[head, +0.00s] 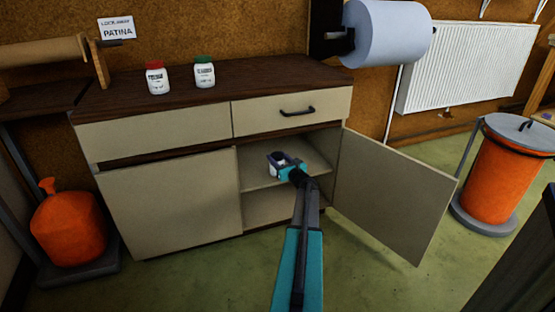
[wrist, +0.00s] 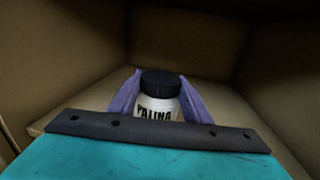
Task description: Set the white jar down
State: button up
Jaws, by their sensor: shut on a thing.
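The white jar (wrist: 157,107) stands upright between the two purple fingers of my gripper (wrist: 155,100) in the wrist view. It has a black lid and a dark-lettered label that seems to read "PATINA". My gripper, also in the head view (head: 284,162), is shut on the jar inside the open right side of the cabinet (head: 170,215), over the inner shelf (head: 262,178). In the head view only a small white part of the jar shows. I cannot tell whether its base touches the shelf.
The cabinet door (head: 385,195) stands open to the right of my arm. A red-lidded jar (head: 157,80) and a green-lidded jar (head: 204,75) stand on the cabinet top, below a sign (head: 116,28) reading "PATINA".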

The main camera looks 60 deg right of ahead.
jog(key=o, duration=1.3)
jog(key=shift+f, duration=0.1)
jog(key=shift+p+v, duration=1.8)
jog(key=shift+v, duration=4.2)
